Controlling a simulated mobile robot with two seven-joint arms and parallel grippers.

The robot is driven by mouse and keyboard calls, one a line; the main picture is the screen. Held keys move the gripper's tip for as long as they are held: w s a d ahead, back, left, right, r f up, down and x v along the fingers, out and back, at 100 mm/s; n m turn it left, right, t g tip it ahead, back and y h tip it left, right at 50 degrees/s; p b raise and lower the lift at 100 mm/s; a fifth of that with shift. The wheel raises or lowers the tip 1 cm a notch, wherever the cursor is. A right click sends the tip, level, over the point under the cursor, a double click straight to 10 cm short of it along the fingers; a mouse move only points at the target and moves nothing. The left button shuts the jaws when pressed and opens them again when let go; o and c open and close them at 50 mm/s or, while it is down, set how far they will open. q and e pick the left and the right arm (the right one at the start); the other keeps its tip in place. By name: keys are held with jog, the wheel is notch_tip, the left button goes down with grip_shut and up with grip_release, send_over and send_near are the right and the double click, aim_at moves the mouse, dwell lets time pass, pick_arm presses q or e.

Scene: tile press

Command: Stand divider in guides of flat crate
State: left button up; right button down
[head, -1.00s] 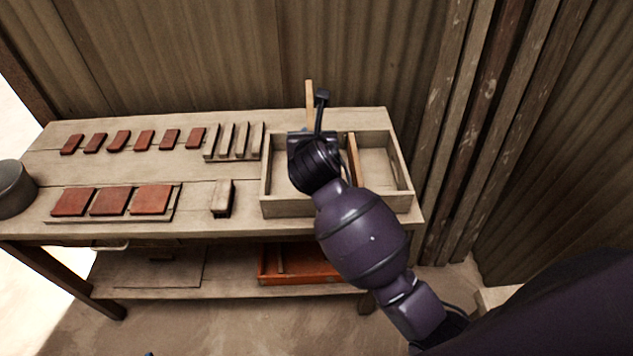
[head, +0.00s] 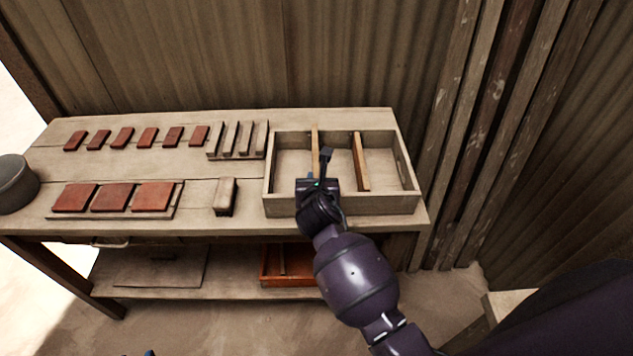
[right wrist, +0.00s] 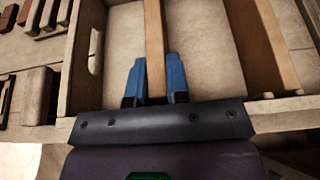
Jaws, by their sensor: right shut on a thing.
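The flat crate (head: 285,207) is a shallow pale wooden box at the right end of the bench. My right gripper (head: 320,182) is over its front half, shut on a thin wooden divider (head: 315,140). In the right wrist view the divider (right wrist: 154,35) stands between the two blue fingers (right wrist: 155,75). It runs front to back, with its far end at the back wall. Whether its lower edge is seated in guides is hidden. A second divider (head: 360,165) stands in the crate to its right. Only a small blue tip (head: 150,353), possibly my left gripper, shows at the bottom edge.
A slotted rack (head: 238,153) and a wooden block (head: 225,196) lie left of the crate. Several red tiles (head: 122,138) lie further left, with more on a board (head: 112,198). A grey pot (head: 15,185) is at far left. An orange crate (head: 285,268) sits on the shelf below.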

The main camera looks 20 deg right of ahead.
jog(key=shift+f, duration=0.4)
